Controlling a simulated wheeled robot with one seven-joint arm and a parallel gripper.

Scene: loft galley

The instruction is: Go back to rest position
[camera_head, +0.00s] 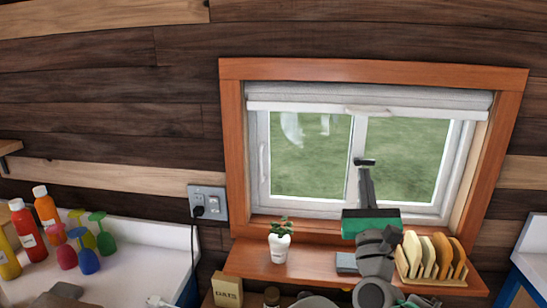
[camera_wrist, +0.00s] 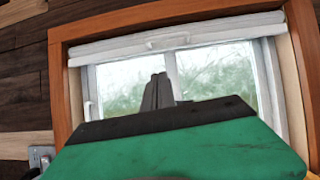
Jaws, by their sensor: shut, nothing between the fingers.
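My gripper (camera_head: 365,163) is raised in front of the window, above the shelf, with its fingers pointing up. It is shut and holds nothing. In the wrist view the closed fingers (camera_wrist: 158,90) stand side by side beyond the green and black gripper body, with the window behind them. My grey arm comes up from the bottom of the head view, in front of the shelf.
The window (camera_head: 300,155) has an orange wood frame. A wooden shelf (camera_head: 245,262) below it bears a potted plant (camera_head: 280,245) and a rack of boards (camera_head: 432,258). Bottles (camera_head: 28,232) and coloured glasses (camera_head: 85,252) stand on the left counter (camera_head: 150,250).

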